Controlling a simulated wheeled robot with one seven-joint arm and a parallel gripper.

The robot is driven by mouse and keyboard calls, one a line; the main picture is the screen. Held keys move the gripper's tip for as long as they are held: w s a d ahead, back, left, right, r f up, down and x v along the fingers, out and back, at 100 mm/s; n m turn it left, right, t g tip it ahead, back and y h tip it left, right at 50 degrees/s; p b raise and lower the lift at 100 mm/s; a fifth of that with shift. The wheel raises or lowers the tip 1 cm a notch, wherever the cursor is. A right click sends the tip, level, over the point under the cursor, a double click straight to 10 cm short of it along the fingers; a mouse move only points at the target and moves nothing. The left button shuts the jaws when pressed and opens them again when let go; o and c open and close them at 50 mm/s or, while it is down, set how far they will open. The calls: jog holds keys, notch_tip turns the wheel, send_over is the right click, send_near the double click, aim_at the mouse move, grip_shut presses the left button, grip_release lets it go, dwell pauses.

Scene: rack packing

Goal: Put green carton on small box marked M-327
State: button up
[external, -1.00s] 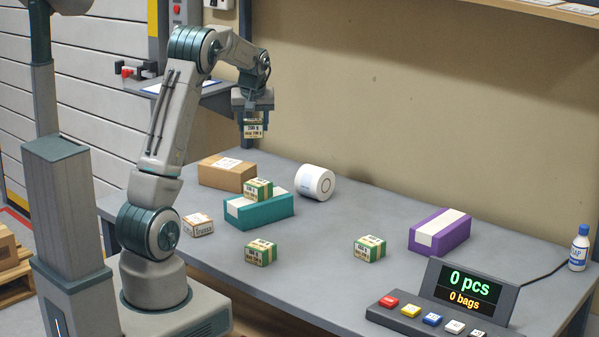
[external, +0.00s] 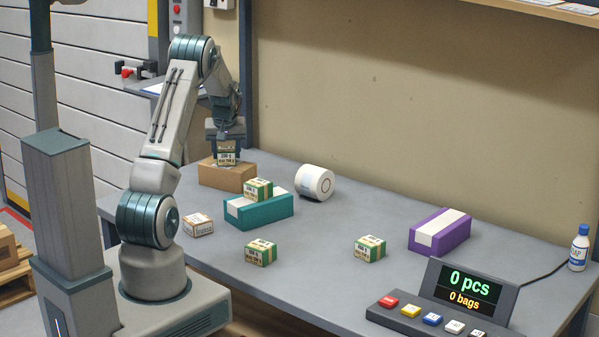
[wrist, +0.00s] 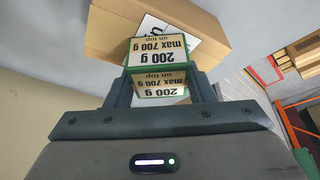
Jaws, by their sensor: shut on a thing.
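My gripper (external: 226,143) is shut on a green carton (external: 227,156) with cream labels. In the wrist view the carton (wrist: 157,50) sits between the fingers, and its labels read 200 g and max 700 g on top. The carton is over the brown cardboard box (external: 236,179) at the back left of the table, at or just above its top. I cannot tell whether they touch. The brown box also shows behind the carton in the wrist view (wrist: 107,32), with a white label (wrist: 190,45) partly hidden. I cannot read M-327 on any box.
A similar green carton (external: 258,189) stands on the teal box (external: 270,210). Two more cartons (external: 261,252) (external: 370,248) stand on the table (external: 320,285). A small white-brown box (external: 198,225), a white roll (external: 314,182) and a purple box (external: 424,237) stand apart.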

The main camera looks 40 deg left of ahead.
jog(key=shift+f, duration=0.2)
jog(key=o, duration=1.1)
jog(key=shift+r, duration=0.15)
